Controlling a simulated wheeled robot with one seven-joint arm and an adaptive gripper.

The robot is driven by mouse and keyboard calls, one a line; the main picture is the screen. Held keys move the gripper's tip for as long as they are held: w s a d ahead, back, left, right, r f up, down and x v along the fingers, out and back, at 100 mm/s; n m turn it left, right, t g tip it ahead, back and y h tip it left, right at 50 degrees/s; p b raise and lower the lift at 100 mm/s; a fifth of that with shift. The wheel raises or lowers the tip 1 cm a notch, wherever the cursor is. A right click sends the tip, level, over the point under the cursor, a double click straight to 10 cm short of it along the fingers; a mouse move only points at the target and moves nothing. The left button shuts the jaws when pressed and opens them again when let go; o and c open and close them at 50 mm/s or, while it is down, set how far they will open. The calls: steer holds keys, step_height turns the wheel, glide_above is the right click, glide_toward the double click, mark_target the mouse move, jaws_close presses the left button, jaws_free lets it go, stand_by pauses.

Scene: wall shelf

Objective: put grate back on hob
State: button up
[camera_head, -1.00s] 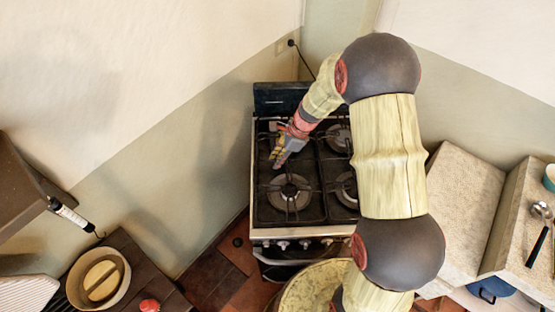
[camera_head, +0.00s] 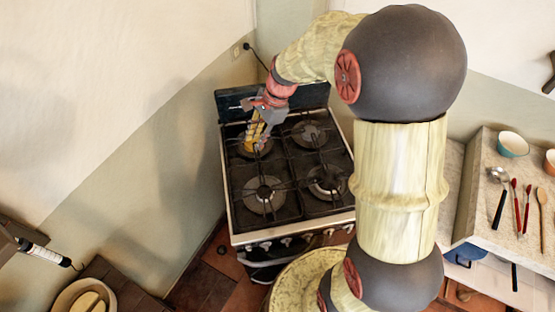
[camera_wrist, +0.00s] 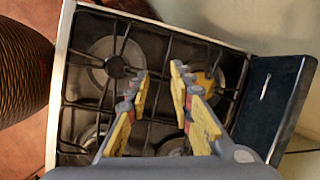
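The hob (camera_head: 240,215) is the dark top of a freestanding cooker, with several burners. Black grate bars (camera_head: 296,165) cross it in the head view; grate bars also show over a burner in the wrist view (camera_wrist: 115,62). I cannot tell which grate section is loose. My gripper (camera_head: 252,147) points down over the back left burner, which it partly hides. In the wrist view my gripper (camera_wrist: 160,70) has its yellow-padded fingers apart, with only the hob seen between them. Its height above the grate is unclear.
The cooker's dark raised lid (camera_head: 232,104) stands at the back against the wall. A counter (camera_head: 480,205) with a bowl (camera_head: 512,144) and several utensils is at the right. A dark ribbed round object (camera_wrist: 22,70) stands beside the cooker in the wrist view.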

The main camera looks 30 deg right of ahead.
steer(key=s+a+r+n+t+h, duration=0.1)
steer(key=s+r+n+t, duration=0.1)
steer(key=s+r+n, duration=0.6)
steer(key=s+a+r+n+t+h, duration=0.2)
steer(key=s+r+n, duration=0.6)
steer(key=s, duration=0.7)
steer(key=shift+s+r+n, duration=0.2)
steer(key=shift+s+n, duration=0.05)
steer(key=shift+n, duration=0.55)
steer(key=shift+f, duration=0.1)
step_height(320, 180, down, 7)
steer(key=b, duration=0.7)
